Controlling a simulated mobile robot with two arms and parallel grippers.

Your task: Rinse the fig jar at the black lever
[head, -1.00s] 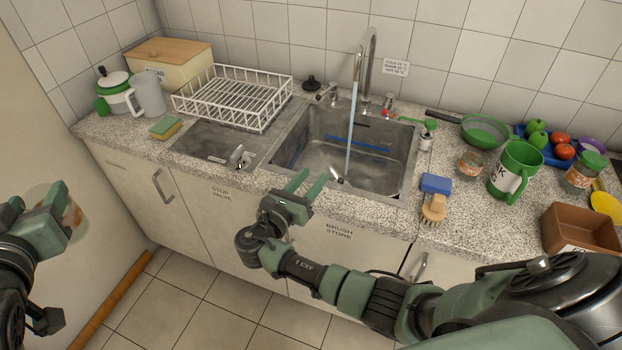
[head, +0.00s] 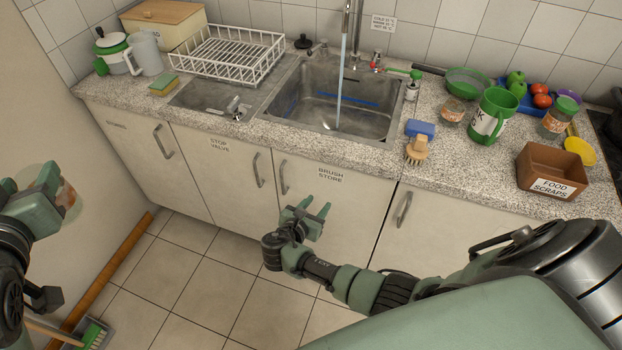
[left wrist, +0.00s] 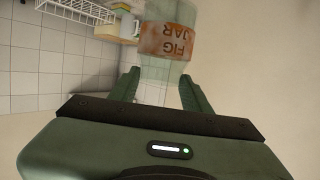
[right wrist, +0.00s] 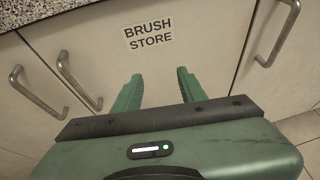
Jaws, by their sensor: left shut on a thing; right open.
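The fig jar (left wrist: 167,42) is clear glass with an orange-brown label that reads upside down in the left wrist view. My left gripper (head: 48,195) is shut on it, at the far left of the head view, away from the counter. The jar (head: 70,195) is partly hidden there by the gripper. My right gripper (head: 312,215) is open and empty, in front of the brush store door (right wrist: 205,62). Water (head: 341,85) runs from the spout into the sink (head: 300,118). Small tap levers flank the spout; I cannot tell which is the black lever.
A white dish rack (head: 228,55) stands left of the sink. Cabinet handles project below the counter.

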